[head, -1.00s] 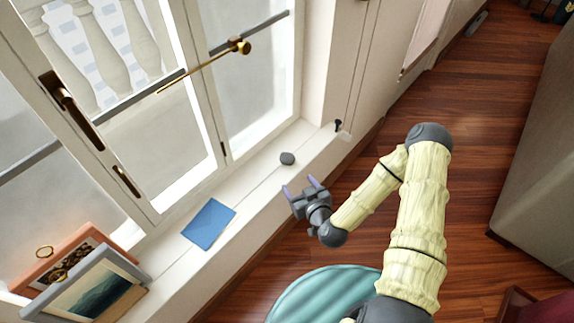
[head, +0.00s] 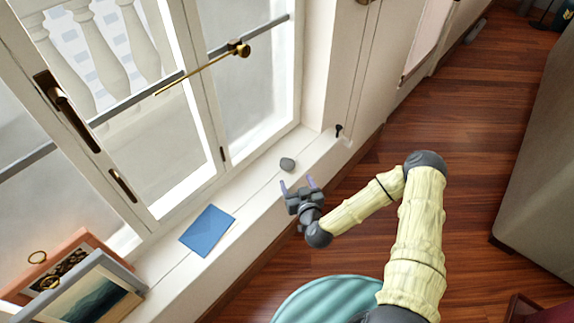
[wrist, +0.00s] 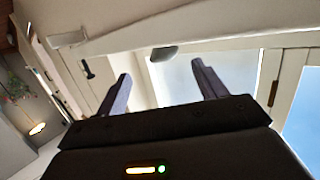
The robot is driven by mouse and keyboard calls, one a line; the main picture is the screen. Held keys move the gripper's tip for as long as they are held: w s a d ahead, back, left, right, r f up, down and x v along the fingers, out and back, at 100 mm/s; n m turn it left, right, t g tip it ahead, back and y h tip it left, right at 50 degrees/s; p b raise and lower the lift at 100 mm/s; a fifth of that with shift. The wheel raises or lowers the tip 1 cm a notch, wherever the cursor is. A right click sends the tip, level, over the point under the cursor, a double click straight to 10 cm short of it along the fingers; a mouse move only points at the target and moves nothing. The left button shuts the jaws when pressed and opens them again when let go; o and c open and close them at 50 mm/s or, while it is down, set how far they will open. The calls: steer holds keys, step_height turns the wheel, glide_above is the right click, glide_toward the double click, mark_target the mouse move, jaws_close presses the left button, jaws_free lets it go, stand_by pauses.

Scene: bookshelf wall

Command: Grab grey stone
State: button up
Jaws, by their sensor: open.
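The grey stone (head: 287,164) is a small dark rounded lump lying on the white window sill in the head view. In the wrist view the stone (wrist: 163,53) shows at the top, between and beyond the two fingers. My gripper (head: 298,184) is open and empty. It is just below the stone in the head view, with its fingers pointing toward it and a small gap between. In the wrist view my gripper's fingers (wrist: 160,80) are spread wide apart.
A blue book or folder (head: 208,230) lies on the sill to the left. Framed pictures (head: 88,290) lean at the lower left. The window with a brass handle (head: 240,49) rises behind the sill. A teal striped round seat (head: 325,301) stands below my arm.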

mark_target(290, 170)
steer(key=x, duration=0.5)
steer(key=shift+w+a+f, duration=0.1)
steer(key=shift+w+a, duration=0.1)
steer(key=shift+w, duration=0.15)
steer(key=shift+w+a, duration=0.1)
steer(key=shift+w, duration=0.25)
steer(key=shift+a+r+b+x, duration=0.15)
steer(key=shift+b+x, duration=0.1)
steer(key=shift+x, duration=1.05)
steer(key=shift+a+r+b+x, duration=0.1)
steer(key=shift+a+b+x, duration=0.1)
steer(key=shift+x, duration=1.15)
steer(key=shift+s, duration=0.1)
steer(key=shift+d, duration=0.1)
steer(key=c, duration=1.1)
steer(key=shift+c, duration=0.2)
steer(key=shift+r, duration=0.15)
